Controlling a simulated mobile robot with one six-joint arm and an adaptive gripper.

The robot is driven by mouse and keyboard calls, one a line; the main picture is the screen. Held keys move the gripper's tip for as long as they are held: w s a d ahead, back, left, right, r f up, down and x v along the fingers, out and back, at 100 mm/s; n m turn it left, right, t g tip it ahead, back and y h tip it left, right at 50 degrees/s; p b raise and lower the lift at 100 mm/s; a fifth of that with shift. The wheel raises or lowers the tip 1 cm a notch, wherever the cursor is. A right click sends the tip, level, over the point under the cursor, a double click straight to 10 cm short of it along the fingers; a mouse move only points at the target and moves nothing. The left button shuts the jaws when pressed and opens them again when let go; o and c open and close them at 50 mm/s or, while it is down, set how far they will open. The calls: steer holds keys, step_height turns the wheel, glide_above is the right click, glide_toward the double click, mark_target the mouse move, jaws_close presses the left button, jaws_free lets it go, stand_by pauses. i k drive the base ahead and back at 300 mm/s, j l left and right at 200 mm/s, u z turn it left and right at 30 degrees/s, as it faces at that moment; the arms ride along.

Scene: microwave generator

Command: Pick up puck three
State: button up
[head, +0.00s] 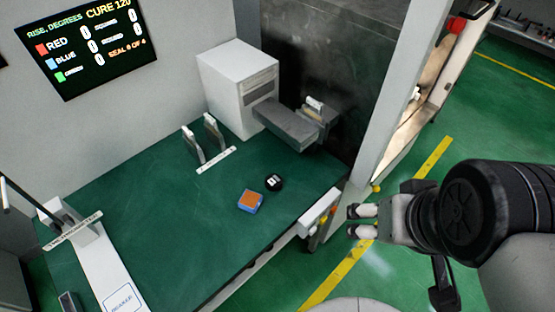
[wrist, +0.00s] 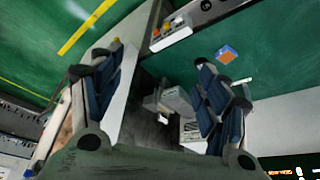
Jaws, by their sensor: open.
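A small black round puck (head: 273,182) with a white marking lies on the green bench top (head: 180,230). The marking is too small to read for certain. My gripper (head: 356,220) is open and empty, to the right of the bench's front edge and apart from the puck. In the wrist view my gripper's two fingers (wrist: 160,65) stand wide apart with nothing between them at the tips.
A blue and orange block (head: 250,201) lies just left of the puck. A white machine (head: 240,85) with a grey arm-like part (head: 286,124) stands behind. Upright plates (head: 212,132) stand in a rack. A button panel (head: 318,212) is on the front edge. A white post (head: 395,100) rises at right.

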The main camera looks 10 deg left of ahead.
mark_target(273, 182)
steer(key=i+u, duration=0.2)
steer(key=u, duration=0.15)
steer(key=i+l+u, duration=0.1)
steer(key=i+u, duration=0.25)
steer(key=i+l+u, duration=0.1)
steer(key=u, duration=0.25)
